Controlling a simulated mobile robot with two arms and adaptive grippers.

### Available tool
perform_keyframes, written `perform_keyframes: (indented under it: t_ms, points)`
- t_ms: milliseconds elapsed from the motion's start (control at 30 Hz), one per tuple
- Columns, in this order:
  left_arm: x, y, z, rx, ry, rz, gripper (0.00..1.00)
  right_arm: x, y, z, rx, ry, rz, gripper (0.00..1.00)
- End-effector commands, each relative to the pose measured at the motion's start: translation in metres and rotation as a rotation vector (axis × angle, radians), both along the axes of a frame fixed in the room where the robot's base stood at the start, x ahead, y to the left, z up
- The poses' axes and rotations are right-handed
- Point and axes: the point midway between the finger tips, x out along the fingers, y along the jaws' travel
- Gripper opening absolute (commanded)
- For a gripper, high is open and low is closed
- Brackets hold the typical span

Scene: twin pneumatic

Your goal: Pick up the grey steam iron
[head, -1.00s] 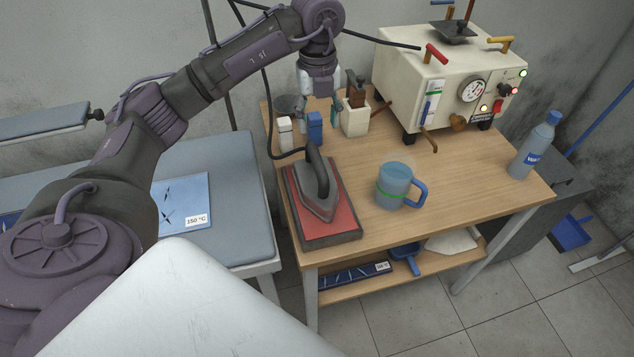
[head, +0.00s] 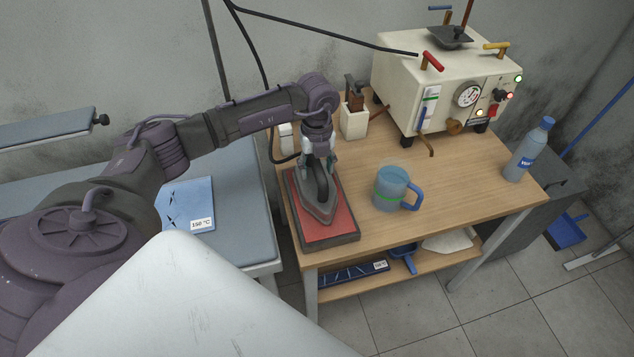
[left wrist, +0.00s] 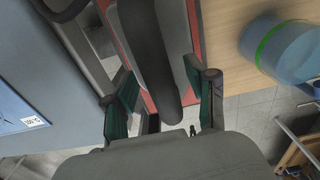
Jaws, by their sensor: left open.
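The grey steam iron (head: 319,203) rests on a red pad with a dark frame (head: 340,228) at the left end of the wooden table. Its dark handle arches along its top. My left gripper (head: 318,160) is directly over the rear of the handle, pointing down. In the left wrist view the iron's handle (left wrist: 153,55) runs between the two green-padded fingers of the gripper (left wrist: 160,105). The fingers are open, with gaps on both sides of the handle. The gripper hides the iron's rear in the head view. My right gripper is not in view.
A blue mug with a green band (head: 391,188) stands right of the pad. A cream box (head: 355,119) and a white bottle (head: 287,137) are behind the iron. A cream steam generator (head: 440,80) and a water bottle (head: 528,150) stand farther right. The table's middle right is clear.

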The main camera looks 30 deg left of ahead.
Motion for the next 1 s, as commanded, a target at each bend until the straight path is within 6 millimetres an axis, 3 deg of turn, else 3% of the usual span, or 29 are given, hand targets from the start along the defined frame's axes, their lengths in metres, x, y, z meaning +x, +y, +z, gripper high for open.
perform_keyframes:
  t_ms: [267,600,1000]
  points:
    - [0.0002,-0.0002,-0.0033,-0.001,-0.001,0.0,0.55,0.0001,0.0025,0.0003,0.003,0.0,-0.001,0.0]
    - [0.0003,0.0,-0.0028,-0.001,-0.001,0.0,0.0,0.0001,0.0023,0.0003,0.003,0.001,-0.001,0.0]
    - [0.0028,0.0001,0.0017,-0.002,-0.01,0.001,0.0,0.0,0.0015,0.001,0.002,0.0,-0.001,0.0]
